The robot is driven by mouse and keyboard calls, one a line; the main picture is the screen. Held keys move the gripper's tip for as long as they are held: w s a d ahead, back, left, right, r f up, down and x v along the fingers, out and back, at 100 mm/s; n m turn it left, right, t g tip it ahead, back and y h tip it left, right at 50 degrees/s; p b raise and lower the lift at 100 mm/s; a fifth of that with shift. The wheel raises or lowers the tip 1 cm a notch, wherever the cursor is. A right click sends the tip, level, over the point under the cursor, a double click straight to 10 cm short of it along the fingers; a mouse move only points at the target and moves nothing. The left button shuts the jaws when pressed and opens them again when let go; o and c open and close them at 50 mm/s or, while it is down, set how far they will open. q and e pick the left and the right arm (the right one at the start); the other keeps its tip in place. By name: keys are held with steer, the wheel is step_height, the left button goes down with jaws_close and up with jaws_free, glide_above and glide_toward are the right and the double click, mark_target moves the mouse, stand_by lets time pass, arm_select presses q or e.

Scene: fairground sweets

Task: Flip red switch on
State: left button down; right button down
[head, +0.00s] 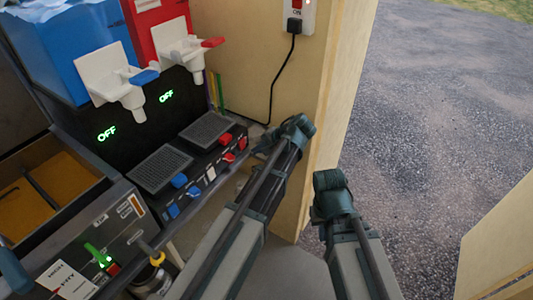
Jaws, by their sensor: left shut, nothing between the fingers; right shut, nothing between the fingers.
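The dark control panel (212,174) of the drinks machine carries blue switches (173,211) on its left part and red switches (229,157) on its right part. They are too small to tell their positions. Both green displays read OFF: one (107,134) by the blue tank's tap, one (166,96) by the red tank's tap. My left gripper (290,132) is to the right of the red switches, apart from them, and is shut and empty. My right gripper (328,183) is further right, over the ground by the wooden post, shut and empty. Its fingertips are hard to make out.
A wall socket (296,17) marked ON holds a plug with a black cable (276,88). A wooden wall (255,60) stands behind my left arm. A fryer-like tray (40,195) and a panel with a green lever (95,253) are at left. Open gravel (440,110) lies right.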

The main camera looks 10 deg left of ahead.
mark_target(243, 146)
arm_select(q)
steer(key=shift+w+a, duration=0.3)
steer(key=shift+a, duration=0.5)
steer(key=shift+w+a, duration=0.25)
steer(key=shift+a, duration=0.55)
steer(key=shift+w+a+f, duration=0.1)
steer(key=shift+a, duration=0.05)
steer(key=shift+r+p, duration=0.65)
steer(key=shift+r, duration=0.2)
